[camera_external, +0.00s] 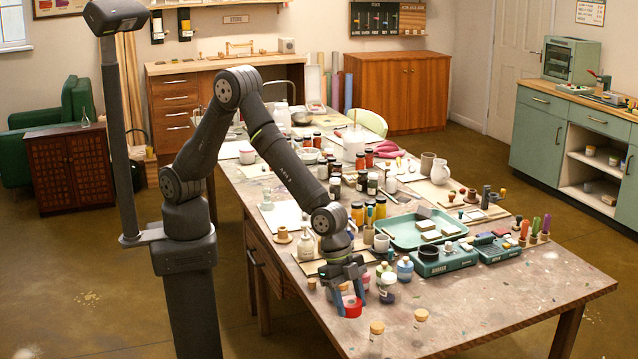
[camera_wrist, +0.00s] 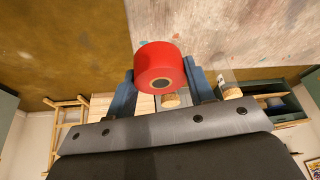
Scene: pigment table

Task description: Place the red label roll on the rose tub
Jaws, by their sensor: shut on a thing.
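The red label roll (camera_external: 351,307) is a short red cylinder with a pale core and dark centre hole, near the table's front-left edge. My gripper (camera_external: 348,300) points down and is shut on it. In the wrist view the roll (camera_wrist: 158,66) sits between the two blue fingers of my gripper (camera_wrist: 160,84). The roll appears held above the table; the exact gap cannot be told. I cannot pick out a rose tub for certain.
Two cork-topped jars (camera_external: 376,330) (camera_external: 421,316) stand near the front edge. A green tray (camera_external: 405,232) and stamp boxes (camera_external: 445,262) lie to the right. The table's front right (camera_external: 510,300) is bare.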

